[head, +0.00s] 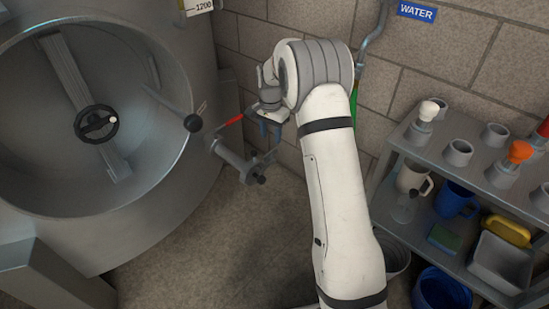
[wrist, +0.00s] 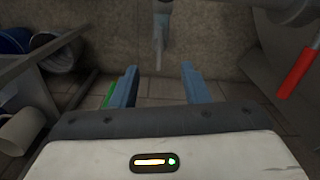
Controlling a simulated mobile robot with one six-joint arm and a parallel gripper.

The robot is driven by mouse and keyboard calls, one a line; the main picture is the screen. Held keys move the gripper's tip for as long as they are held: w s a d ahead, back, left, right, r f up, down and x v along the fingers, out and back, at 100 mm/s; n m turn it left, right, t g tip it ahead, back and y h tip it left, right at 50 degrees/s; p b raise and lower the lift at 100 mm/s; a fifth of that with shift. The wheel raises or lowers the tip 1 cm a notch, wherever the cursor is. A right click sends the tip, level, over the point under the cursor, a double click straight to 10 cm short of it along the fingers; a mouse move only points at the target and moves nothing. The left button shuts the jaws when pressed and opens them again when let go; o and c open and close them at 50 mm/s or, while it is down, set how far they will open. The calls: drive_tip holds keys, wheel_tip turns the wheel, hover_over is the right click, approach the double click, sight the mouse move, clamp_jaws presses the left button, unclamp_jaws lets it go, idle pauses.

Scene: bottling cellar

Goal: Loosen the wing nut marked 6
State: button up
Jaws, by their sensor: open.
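No wing nut marked 6 can be made out in either view. My gripper (head: 270,130) is beside the large steel tank (head: 205,215), just right of its outlet pipe (head: 232,158) and red valve lever (head: 232,120). In the wrist view my gripper (wrist: 160,88) has its two blue fingers apart, with nothing between them. A grey metal spout-like part (wrist: 160,35) hangs beyond the fingertips; I cannot tell how far off it is. The red lever (wrist: 299,72) also shows at the right of the wrist view.
The tank's round opening has a black handwheel (head: 97,124) on a crossbar. A brick wall stands behind.

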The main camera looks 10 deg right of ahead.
sight(271, 154)
drive_tip(key=shift+f+b, duration=1.2)
drive_tip(key=shift+f, duration=2.75)
drive_tip(key=shift+c, duration=0.3)
